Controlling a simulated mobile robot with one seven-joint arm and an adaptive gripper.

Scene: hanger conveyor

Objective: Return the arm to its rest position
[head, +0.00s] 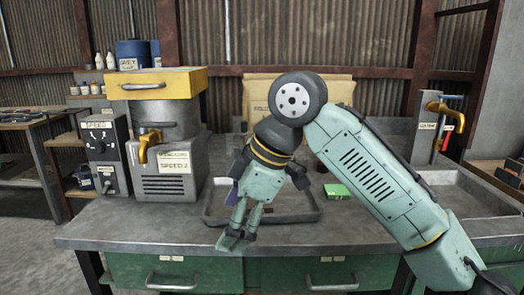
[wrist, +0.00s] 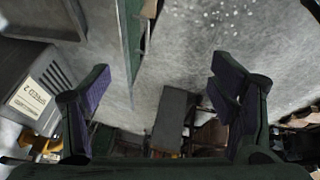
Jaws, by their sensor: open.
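My arm (head: 375,170) reaches in from the right in the head view and bends down at its dark wrist joint. My gripper (head: 234,240) points down and toward the front edge of the grey workbench (head: 160,230). In the wrist view my gripper (wrist: 160,110) shows its two purple-padded fingers wide apart with nothing between them. Part of the metal tray (head: 300,217) on the bench is hidden behind the gripper.
A machine with a yellow drawer (head: 155,83) and a brass tap (head: 148,145) stands left of my gripper. A control box (head: 100,135) is beside it. A green block (head: 337,191) lies behind my arm. A sink (head: 470,195) is at right.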

